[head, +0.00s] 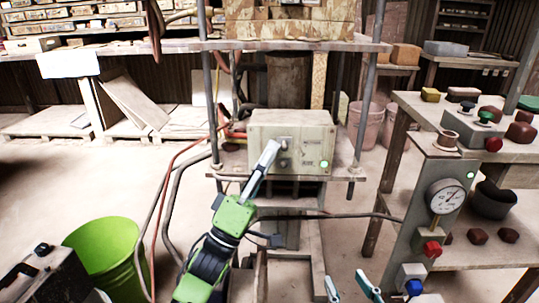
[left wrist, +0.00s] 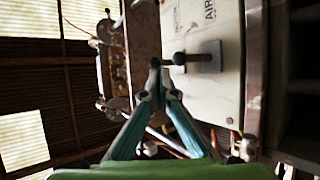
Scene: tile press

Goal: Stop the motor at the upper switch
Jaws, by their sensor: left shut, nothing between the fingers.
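The grey control box (head: 312,143) stands on the press shelf, with a switch (head: 286,143) high on its front and a dark knob (head: 284,162) below it. A green light (head: 323,164) glows at its lower right. My left gripper (head: 272,149) is shut and empty, its tips just left of the upper switch. In the left wrist view, the shut fingertips (left wrist: 161,66) are right beside a dark ball-ended lever (left wrist: 179,58) on a metal plate (left wrist: 210,56); I cannot tell whether they touch. My right gripper (head: 350,288) shows only two teal fingertips, spread apart, at the bottom edge.
A green bucket (head: 104,250) is at lower left. Press posts (head: 212,115) and hoses flank the box.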

